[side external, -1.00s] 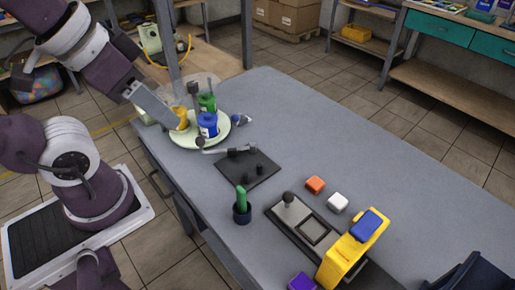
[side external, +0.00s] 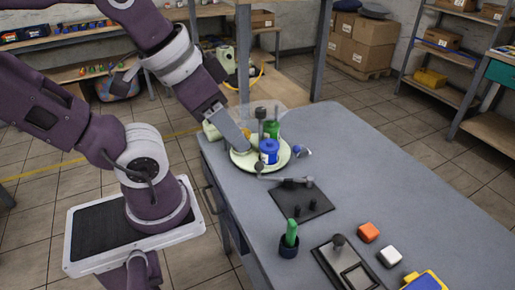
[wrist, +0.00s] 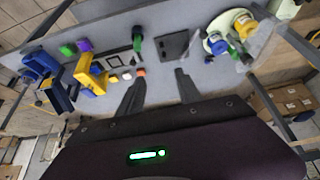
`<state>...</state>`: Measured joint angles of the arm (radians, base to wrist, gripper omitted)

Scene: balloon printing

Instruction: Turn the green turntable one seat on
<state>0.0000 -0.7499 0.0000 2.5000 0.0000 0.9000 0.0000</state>
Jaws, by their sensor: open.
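The pale green turntable (side external: 240,163) stands at the far left corner of the table. It carries a blue pot (side external: 269,152), a green pot (side external: 272,131) and a yellow pot (side external: 247,133), the last partly hidden behind my gripper. My gripper (side external: 241,147) reaches down at the turntable's left side; I cannot tell whether it touches the plate or a pot. In the wrist view my gripper (wrist: 158,88) has its two dark fingers spread with nothing between them. The turntable also shows at upper right in the wrist view (wrist: 216,25).
A dark plate with pegs (side external: 315,203) lies in front of the turntable. A dark cup with a green object (side external: 290,240), an orange block (side external: 368,232), a white block (side external: 389,256) and a yellow device (side external: 424,281) stand nearer. The table's right side is clear.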

